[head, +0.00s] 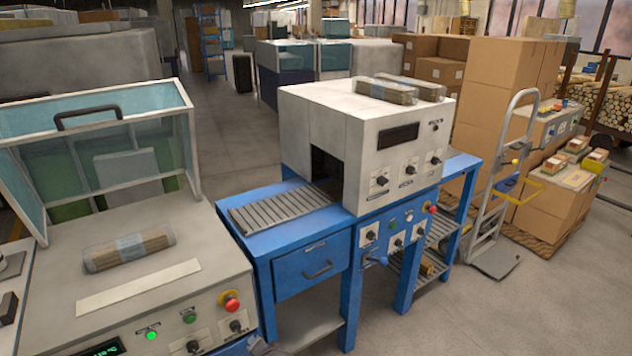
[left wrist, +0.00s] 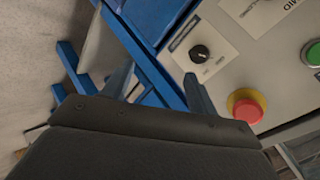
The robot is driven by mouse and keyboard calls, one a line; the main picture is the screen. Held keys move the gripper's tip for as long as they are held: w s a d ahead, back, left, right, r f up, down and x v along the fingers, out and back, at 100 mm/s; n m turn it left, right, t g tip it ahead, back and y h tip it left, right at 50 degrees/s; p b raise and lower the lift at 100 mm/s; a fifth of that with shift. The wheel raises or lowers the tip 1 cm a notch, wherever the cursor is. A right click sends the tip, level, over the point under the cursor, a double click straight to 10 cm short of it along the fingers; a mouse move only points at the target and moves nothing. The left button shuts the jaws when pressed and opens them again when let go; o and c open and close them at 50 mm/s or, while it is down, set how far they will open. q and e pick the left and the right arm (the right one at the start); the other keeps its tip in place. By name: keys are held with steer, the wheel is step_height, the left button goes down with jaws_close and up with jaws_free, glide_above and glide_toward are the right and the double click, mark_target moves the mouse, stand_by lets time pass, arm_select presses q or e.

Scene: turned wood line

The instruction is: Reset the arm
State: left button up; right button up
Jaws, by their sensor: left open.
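My left gripper (left wrist: 159,72) shows in the left wrist view. Its two fingers stand apart with nothing between them. It is beside a control panel with a black knob (left wrist: 200,53), a red emergency button (left wrist: 247,106) and a green button (left wrist: 314,54). Blue frame legs lie past the fingers. I cannot tell whether the fingers touch the panel. In the head view, only a small dark piece at the bottom edge, beside the left machine, may be part of my arm. My right gripper is in neither view.
A wrapped wood bundle (head: 130,248) lies on the grey machine (head: 60,288) under its raised clear lid (head: 95,150). A blue roller table (head: 262,238) carries a white tunnel machine (head: 345,150), with wrapped bundles (head: 400,88) on top. A hand truck (head: 497,200) and boxes stand right.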

arm_select(q)
steer(key=s+f+n+g+h, duration=0.1)
steer(key=s+f, duration=0.5)
steer(key=s, duration=0.6)
steer(key=s+f+n+g+h, duration=0.2)
steer(key=s+f, duration=0.5)
steer(key=s, duration=0.5)
steer(key=s+f+n+g+h, duration=0.1)
steer(key=s+f+g+h, duration=0.1)
steer(key=s+f+g, duration=0.2)
steer(key=shift+s+a+f+n+h, duration=0.35)
steer(key=shift+s+f, duration=1.35)
steer(key=shift+s, duration=2.5)
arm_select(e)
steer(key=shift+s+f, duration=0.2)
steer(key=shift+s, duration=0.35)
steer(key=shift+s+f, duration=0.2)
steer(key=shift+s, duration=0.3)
